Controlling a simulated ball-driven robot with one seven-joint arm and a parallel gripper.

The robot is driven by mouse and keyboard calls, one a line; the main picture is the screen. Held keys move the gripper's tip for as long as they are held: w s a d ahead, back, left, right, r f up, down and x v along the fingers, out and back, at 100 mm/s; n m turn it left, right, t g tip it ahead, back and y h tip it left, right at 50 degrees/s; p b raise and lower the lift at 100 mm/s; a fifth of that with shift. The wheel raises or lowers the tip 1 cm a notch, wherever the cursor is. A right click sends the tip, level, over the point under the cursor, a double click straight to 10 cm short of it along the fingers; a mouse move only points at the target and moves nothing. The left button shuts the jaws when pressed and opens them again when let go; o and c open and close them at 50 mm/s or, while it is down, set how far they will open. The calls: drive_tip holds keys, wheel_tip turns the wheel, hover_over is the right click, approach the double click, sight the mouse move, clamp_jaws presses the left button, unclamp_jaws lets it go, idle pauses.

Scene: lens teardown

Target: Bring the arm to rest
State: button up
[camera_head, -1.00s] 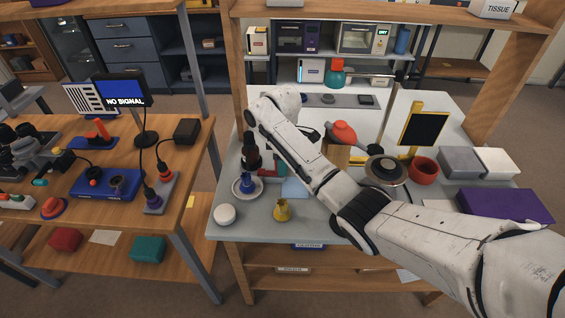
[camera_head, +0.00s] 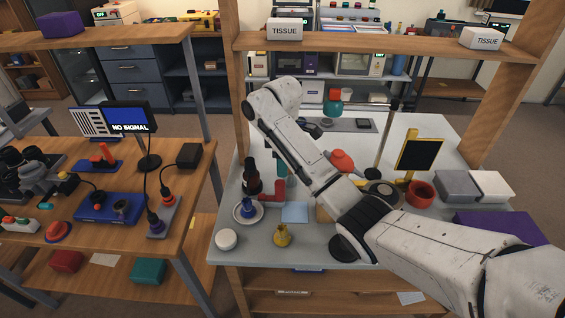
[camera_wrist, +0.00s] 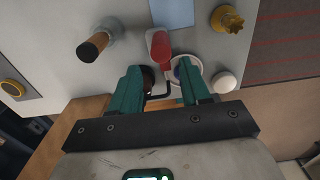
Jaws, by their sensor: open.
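My white arm reaches across the grey workbench (camera_head: 310,250) in the head view, bent at its far end. My gripper (camera_wrist: 161,77) shows in the wrist view with two teal fingers apart and nothing clearly held between them. A dark upright item and the white saucer with a blue piece (camera_wrist: 188,66) lie beyond the fingers, partly hidden by them. In the head view my arm hides most of the gripper; only a bit of teal shows beside it.
Around the gripper are a red piece (camera_wrist: 158,48), a wooden-handled tool (camera_wrist: 93,46), a white puck (camera_wrist: 224,82) and a yellow piece (camera_wrist: 230,18). A dark bottle-like item (camera_head: 252,177) stands left of my arm. A red cup (camera_head: 420,193) and a shelf (camera_head: 400,44) are farther back.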

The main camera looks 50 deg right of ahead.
idle(0.4)
drive_tip(key=s+a+f+m, duration=0.1)
drive_tip(key=s+a+f, duration=0.2)
drive_tip(key=a, duration=0.3)
drive_tip(key=s+a+f+m+y, duration=0.1)
drive_tip(key=s+a+f, duration=0.1)
drive_tip(key=a+f, duration=0.2)
drive_tip(key=s+a+f+m+t, duration=0.1)
drive_tip(key=s+a+f, duration=0.2)
drive_tip(key=a, duration=0.5)
drive_tip(key=shift+s+a+f+y, duration=0.15)
drive_tip(key=shift+s+f, duration=0.05)
drive_tip(key=shift+f, duration=0.2)
drive_tip(key=shift+s+a+f+y, duration=0.1)
drive_tip(key=shift+s+f+y, duration=0.05)
drive_tip(key=shift+f, duration=0.2)
drive_tip(key=s+a+f+m+h, duration=0.1)
drive_tip(key=s+m, duration=0.4)
drive_tip(key=s, duration=1.7)
drive_tip(key=shift+s+a+f+h, duration=0.2)
drive_tip(key=shift+a+f+h, duration=0.15)
drive_tip(key=shift+a+h, duration=0.05)
